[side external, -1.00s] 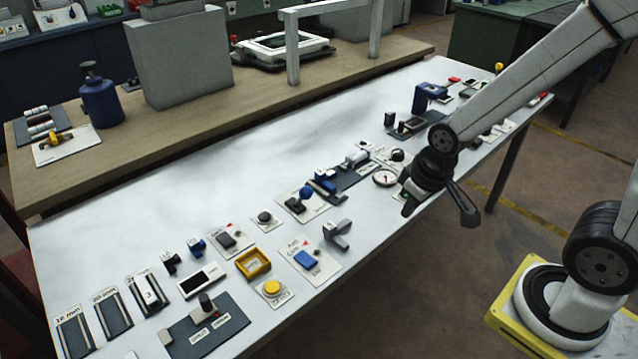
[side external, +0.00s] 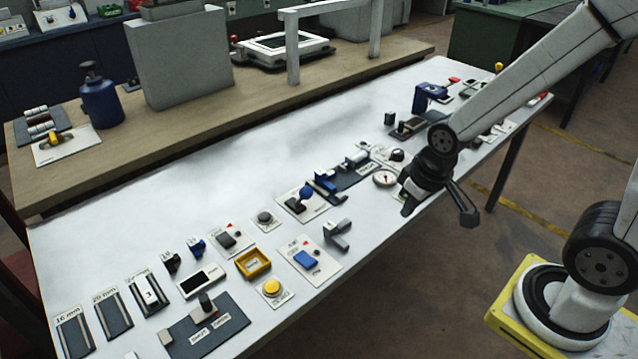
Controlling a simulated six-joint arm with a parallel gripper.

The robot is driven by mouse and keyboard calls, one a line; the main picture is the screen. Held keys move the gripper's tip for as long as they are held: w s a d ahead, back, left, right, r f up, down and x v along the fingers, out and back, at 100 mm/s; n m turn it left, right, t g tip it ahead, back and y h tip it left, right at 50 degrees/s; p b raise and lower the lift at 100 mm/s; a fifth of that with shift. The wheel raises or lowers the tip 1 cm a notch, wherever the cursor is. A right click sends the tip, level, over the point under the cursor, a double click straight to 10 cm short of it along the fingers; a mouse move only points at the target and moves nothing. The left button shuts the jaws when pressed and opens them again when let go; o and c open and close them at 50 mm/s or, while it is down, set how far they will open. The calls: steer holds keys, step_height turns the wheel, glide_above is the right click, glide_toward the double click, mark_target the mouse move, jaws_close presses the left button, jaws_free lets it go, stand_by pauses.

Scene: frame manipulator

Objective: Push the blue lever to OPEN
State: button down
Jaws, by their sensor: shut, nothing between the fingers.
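A blue ball-topped lever (side external: 306,192) stands on a dark body on a white plate (side external: 317,209), near the middle of the table. The plate's lettering is too small to read, so I cannot tell which position the lever is at. My gripper (side external: 406,209) is to the right of the lever, near the table's front edge, pointing down. It is apart from the lever and holds nothing. Its fingertips are small and dark in this view.
A blue block with a grey clamp (side external: 345,170) stands just behind the lever. A round gauge (side external: 385,178) lies near my gripper. A grey bracket (side external: 338,233) and a plate with a blue rocker (side external: 306,258) are in front. The table's back strip is clear.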

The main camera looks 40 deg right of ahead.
steer(key=shift+f, duration=0.1)
stand_by(0.5)
steer(key=w+f+n+t+h, duration=0.2)
steer(key=w+f+n+h, duration=0.7)
steer(key=n, duration=0.9)
steer(key=w+a+f+n+t+y, duration=0.1)
steer(key=w+a+n+t, duration=0.1)
steer(key=a+n+t, duration=0.1)
steer(key=w+a+f+n+t+y, duration=0.2)
steer(key=w+a+n+t, duration=0.1)
steer(key=a+n, duration=0.3)
steer(key=shift+a+f+t, duration=0.25)
steer(key=shift+a+t, duration=0.3)
steer(key=shift+t, duration=0.25)
